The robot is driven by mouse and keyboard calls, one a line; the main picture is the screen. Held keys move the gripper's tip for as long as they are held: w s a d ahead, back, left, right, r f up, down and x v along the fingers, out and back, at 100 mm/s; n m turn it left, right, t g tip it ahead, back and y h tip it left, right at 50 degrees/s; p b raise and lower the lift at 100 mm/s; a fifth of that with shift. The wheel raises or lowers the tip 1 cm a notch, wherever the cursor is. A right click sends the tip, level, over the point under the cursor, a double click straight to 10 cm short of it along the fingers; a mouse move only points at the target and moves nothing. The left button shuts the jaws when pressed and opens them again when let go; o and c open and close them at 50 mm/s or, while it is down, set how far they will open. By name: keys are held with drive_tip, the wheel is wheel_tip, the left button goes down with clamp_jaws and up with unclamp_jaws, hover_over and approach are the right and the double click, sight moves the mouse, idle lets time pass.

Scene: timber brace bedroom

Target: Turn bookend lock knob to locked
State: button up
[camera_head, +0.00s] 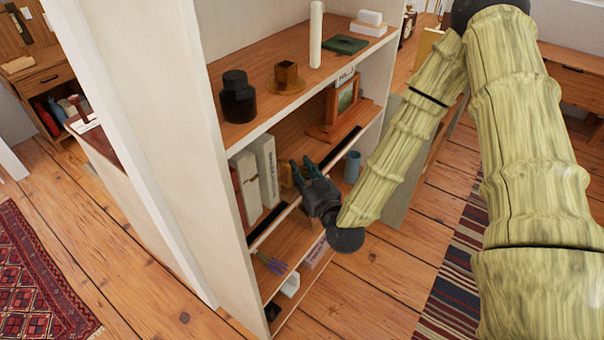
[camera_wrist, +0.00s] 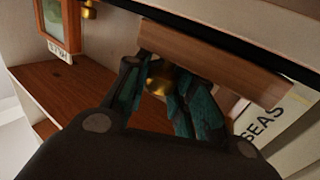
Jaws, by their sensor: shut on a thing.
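The bookend (camera_wrist: 210,65) shows in the wrist view as a wooden block in front of my gripper. Its brass lock knob (camera_wrist: 158,78) sits between my fingers. My gripper (camera_wrist: 160,85) has dark teal fingers, shut on the knob, which they partly hide. In the head view my gripper (camera_head: 302,172) reaches into the middle shelf beside the books. The knob's marking and turn angle cannot be read.
White and red books (camera_head: 267,170) stand left of my gripper; one spine (camera_wrist: 270,120) is close in the wrist view. A framed picture (camera_head: 343,103) and a blue cup (camera_head: 352,167) stand to the right. A dark strip runs along the shelf's front edge.

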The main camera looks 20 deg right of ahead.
sight(302, 169)
drive_tip(key=shift+m+h, duration=0.9)
drive_tip(key=shift+h, duration=0.5)
drive_tip(key=shift+b, duration=0.3)
drive_tip(key=o, duration=1.1)
drive_tip(key=shift+c, duration=0.2)
drive_tip(key=shift+r, duration=0.1)
drive_tip(key=shift+r, duration=4.95)
